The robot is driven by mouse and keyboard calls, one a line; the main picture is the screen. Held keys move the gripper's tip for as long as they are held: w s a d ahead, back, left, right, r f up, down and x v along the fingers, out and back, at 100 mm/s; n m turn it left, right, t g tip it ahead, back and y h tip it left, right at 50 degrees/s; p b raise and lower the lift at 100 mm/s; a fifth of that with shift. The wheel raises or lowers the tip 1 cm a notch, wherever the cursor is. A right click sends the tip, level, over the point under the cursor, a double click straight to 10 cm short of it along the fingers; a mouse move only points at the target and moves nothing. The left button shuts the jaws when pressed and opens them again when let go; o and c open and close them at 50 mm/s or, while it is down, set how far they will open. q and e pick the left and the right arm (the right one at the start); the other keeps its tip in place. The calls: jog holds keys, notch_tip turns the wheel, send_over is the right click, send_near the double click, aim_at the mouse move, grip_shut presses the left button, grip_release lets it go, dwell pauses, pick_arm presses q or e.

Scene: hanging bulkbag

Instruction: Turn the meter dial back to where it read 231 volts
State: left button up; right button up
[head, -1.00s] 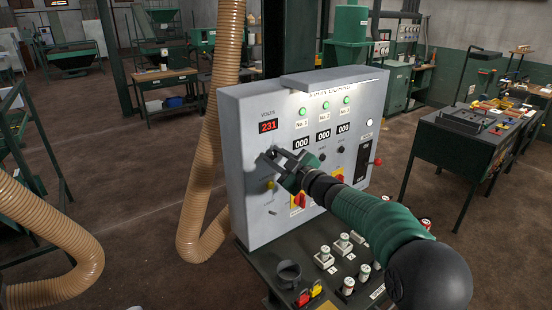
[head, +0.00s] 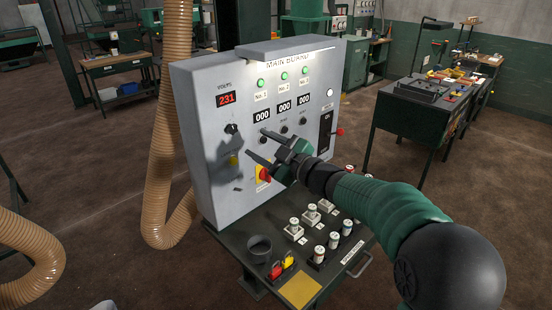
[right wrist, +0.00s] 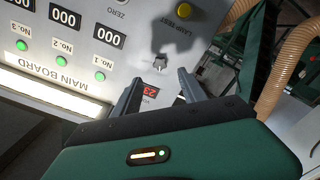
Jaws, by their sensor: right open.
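The grey main board panel (head: 205,180) stands upright. Its red volts display (head: 226,99) reads 231. The small dark meter dial (head: 232,129) sits just below the display, uncovered. My right gripper (head: 257,144) is open and empty, in front of the panel to the right of the dial and apart from it. In the right wrist view, turned upside down, the dial (right wrist: 160,62) lies beyond the gap between the open fingertips (right wrist: 160,78). The display (right wrist: 156,92) shows between the fingers, partly cut off. My left gripper is not in view.
A yellow lamp test button (right wrist: 183,11) and a red-and-yellow rotary switch (head: 264,173) are nearby on the panel. Several white-capped fittings and a dark cup (head: 259,247) are on the bench below. A tan hose (head: 168,130) hangs left of the panel.

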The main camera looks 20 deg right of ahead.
jog(key=v, duration=0.6)
jog(key=shift+b, duration=0.3)
jog(key=shift+s, duration=0.15)
jog(key=s+f+m+g+h, duration=0.3)
jog(key=f+m+h, duration=0.15)
jog(key=f, duration=0.55)
jog(key=s+f+m+g+h, duration=0.3)
jog(key=s+f+m, duration=0.15)
jog(key=f, duration=0.65)
jog(key=s+a+f+m+g, duration=0.1)
jog(key=s+a+f+g, duration=0.1)
jog(key=s+f, duration=0.2)
jog(key=s+a+f+g+y, duration=0.1)
jog(key=s+a+f+g, duration=0.2)
jog(key=s, duration=0.5)
jog(key=s+a+f+m+g, duration=0.1)
jog(key=s+a+f+g, duration=0.1)
jog(key=s+f, duration=0.3)
jog(key=shift+s+a+m+g, duration=0.3)
jog(key=shift+s+a+g, duration=0.1)
jog(key=shift+s+g, duration=0.25)
